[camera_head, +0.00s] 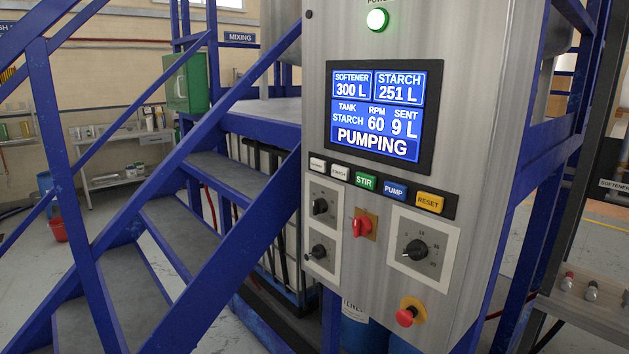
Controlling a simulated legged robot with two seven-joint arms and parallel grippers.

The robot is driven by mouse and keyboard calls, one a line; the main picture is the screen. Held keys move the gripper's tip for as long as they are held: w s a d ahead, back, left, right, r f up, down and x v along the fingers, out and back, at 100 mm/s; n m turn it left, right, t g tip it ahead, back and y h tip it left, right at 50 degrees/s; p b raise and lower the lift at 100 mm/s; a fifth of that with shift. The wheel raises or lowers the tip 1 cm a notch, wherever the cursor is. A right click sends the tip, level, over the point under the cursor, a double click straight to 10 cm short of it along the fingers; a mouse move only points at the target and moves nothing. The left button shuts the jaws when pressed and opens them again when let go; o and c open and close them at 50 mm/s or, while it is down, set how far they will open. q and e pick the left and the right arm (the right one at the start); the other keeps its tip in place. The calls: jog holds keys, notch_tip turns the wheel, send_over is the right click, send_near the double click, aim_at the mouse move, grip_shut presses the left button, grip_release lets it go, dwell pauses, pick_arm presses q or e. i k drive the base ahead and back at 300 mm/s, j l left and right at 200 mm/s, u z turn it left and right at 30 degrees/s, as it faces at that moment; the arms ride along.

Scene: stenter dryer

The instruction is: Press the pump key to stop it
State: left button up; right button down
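The blue PUMP key (395,191) sits in a row of keys on the steel control panel (460,130), between the green STIR key (365,181) and the yellow RESET key (430,202). Two white keys are at the row's left end. The screen (377,115) above reads SOFTENER 300 L, STARCH 251 L, TANK STARCH, RPM 60, SENT 9 L and PUMPING. Neither of my grippers shows in the head view.
Below the keys are black knobs (416,249), a red switch (361,226) and a red mushroom button (407,316). A green lamp (377,19) is lit on top. Blue-railed stairs (180,220) stand left. A shelf with knobs (590,292) is at right.

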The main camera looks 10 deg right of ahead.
aim_at(393, 190)
jog(key=i+j+z, duration=0.1)
jog(key=j, duration=0.35)
jog(key=i+j+z, duration=0.1)
jog(key=j, duration=0.35)
jog(key=j+z, duration=0.1)
jog(key=j, duration=0.35)
jog(key=i, duration=0.05)
